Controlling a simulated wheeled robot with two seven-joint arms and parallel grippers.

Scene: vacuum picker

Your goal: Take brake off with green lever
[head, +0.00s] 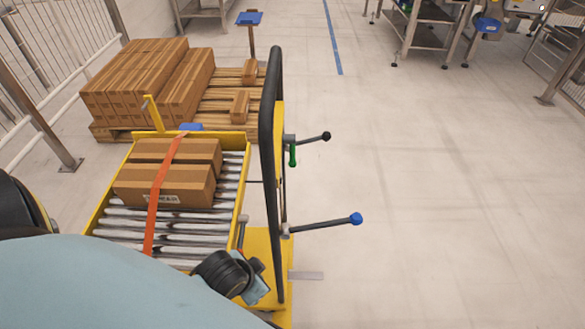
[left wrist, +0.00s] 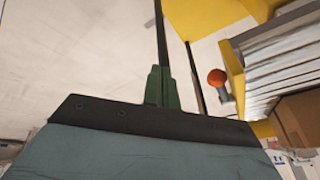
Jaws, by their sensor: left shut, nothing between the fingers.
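The green lever (head: 292,155) is a short green grip hanging down on the right side of the cart's upright black handle frame (head: 268,130). My left gripper (head: 258,291) is low at the base of the cart, left of the frame and well below the green lever, apart from it. In the left wrist view the dark green fingers of my left gripper (left wrist: 161,86) are together with nothing held. A dark bar shows beyond them. I cannot tell the green lever apart in that view. My right gripper is not in view.
A black-knobbed lever (head: 326,136) and a blue-knobbed lever (head: 355,218) stick out right. The yellow roller cart (head: 106,207) carries boxes (head: 170,172) under an orange strap (head: 160,195). An orange knob (left wrist: 217,76) shows in the wrist view. Floor at right is clear.

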